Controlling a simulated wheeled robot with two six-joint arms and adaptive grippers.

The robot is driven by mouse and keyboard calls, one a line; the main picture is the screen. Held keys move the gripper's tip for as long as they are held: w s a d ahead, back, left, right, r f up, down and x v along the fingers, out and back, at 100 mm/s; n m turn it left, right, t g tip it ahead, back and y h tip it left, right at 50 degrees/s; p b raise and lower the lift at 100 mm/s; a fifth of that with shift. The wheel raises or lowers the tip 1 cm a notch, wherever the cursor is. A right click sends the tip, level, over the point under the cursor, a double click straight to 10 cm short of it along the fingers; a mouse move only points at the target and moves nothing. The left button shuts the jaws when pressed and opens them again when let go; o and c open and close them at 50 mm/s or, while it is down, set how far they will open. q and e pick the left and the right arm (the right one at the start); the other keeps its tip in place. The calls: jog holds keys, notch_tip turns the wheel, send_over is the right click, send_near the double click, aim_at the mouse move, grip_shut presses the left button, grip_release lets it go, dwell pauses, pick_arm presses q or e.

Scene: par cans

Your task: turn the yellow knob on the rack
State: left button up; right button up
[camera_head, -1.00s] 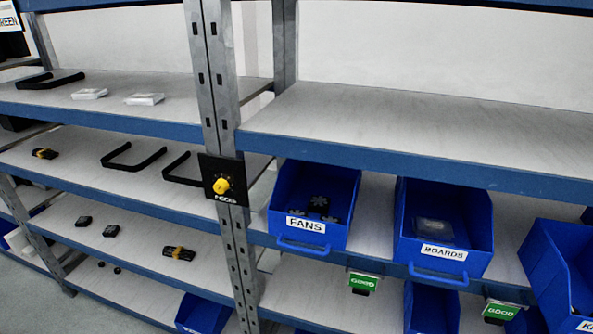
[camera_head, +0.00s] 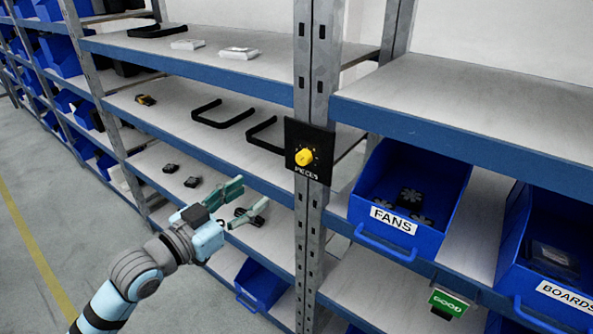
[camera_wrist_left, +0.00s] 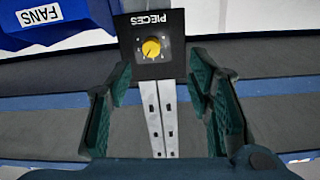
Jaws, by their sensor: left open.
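The yellow knob (camera_head: 304,156) sits on a black square plate (camera_head: 320,138) fixed to the grey rack post. The plate has white lettering and marks around the knob. My left gripper (camera_head: 246,202) is open and empty, in front of the rack, to the left of the knob and lower than it. In the left wrist view the knob (camera_wrist_left: 151,47) shows upside down beyond the open fingers (camera_wrist_left: 160,85), near the middle line between them and apart from them. The plate there reads PIECES. My right gripper does not show.
A blue FANS bin (camera_head: 410,195) stands right of the post, with a BOARDS bin (camera_head: 545,255) farther right. Black handles (camera_head: 222,113) lie on the shelf left of the post. A green GOOD tag (camera_head: 448,303) hangs below. The aisle floor (camera_head: 40,235) at left is clear.

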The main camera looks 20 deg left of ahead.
aim_at(300, 160)
pick_arm(q)
jog(key=shift+h, duration=0.3)
jog(key=x, duration=0.4)
jog(key=r+x, duration=0.1)
jog(key=x, duration=0.4)
jog(key=d+x, duration=0.1)
jog(key=x, duration=0.4)
jog(key=shift+s+d+r, duration=0.1)
jog(key=shift+s+r, duration=0.15)
jog(key=shift+s, duration=0.1)
grip_shut()
